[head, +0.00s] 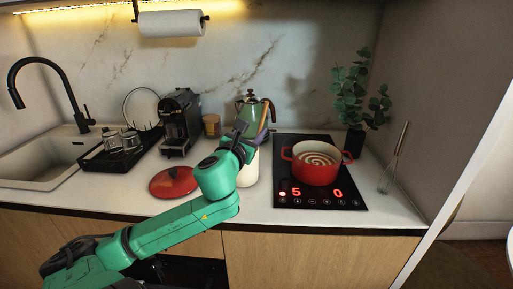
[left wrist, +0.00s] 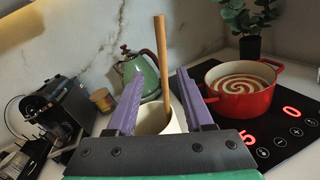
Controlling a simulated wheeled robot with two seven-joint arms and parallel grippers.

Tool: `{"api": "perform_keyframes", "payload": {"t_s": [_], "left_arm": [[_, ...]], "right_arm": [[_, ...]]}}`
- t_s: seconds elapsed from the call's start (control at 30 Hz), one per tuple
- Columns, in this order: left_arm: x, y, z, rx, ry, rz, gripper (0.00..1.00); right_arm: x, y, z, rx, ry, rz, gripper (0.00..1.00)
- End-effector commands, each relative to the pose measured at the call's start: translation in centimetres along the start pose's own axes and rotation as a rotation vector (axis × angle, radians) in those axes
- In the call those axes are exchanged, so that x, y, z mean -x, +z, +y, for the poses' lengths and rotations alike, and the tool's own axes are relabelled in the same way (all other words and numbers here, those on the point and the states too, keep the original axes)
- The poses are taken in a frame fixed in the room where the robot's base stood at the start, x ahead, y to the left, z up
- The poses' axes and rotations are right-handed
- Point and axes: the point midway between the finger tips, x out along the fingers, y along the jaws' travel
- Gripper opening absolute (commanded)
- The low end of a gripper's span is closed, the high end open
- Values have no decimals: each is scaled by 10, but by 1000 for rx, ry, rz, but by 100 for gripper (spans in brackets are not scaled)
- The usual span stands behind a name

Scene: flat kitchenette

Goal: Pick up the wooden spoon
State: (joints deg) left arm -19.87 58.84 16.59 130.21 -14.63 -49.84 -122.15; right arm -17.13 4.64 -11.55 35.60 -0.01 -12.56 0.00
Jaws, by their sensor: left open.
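The wooden spoon (left wrist: 161,62) stands nearly upright in a white holder (left wrist: 151,120) in the left wrist view. My left gripper (left wrist: 158,76) is open, with its purple fingers on either side of the spoon's handle and a visible gap to each. In the head view the left gripper (head: 255,128) is above the white holder (head: 248,172), hiding most of the spoon. The spoon's lower end is hidden inside the holder. My right gripper is not in view.
A red pot (head: 317,168) stands on the lit black cooktop (head: 290,148) to the right. A green kettle (head: 247,103) is behind the holder. A red lid (head: 173,183), a coffee machine (head: 180,120) and a drying tray (head: 105,157) are to the left. A whisk (head: 396,155) is at far right.

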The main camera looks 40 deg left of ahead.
Motion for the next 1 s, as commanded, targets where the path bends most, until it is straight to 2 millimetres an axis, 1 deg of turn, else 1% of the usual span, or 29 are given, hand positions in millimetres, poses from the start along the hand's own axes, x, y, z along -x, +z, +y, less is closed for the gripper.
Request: {"api": "perform_keyframes", "payload": {"t_s": [0.03,0.13,0.23,0.37,0.5,0.6,0.7,0.87,0.9,0.97,1.0], "left_arm": [[-12,4,1,0,2,-3,52],[-31,3,1,4,2,-1,52],[-40,1,0,4,0,0,52],[-51,2,0,6,2,1,52],[-72,6,-2,10,2,1,52],[-87,3,-2,8,3,2,52],[-94,2,-3,6,0,1,52],[-94,0,-4,4,-1,2,52],[-94,0,-4,4,-1,2,48],[-94,0,-4,4,-1,2,25],[-94,0,-4,4,-1,2,10]], "right_arm": [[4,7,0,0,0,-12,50],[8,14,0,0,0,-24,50],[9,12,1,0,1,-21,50],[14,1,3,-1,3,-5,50],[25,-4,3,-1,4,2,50],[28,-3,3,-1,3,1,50],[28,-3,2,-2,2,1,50],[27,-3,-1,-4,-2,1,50],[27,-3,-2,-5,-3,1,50],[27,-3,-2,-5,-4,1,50],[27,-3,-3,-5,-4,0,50]]}}
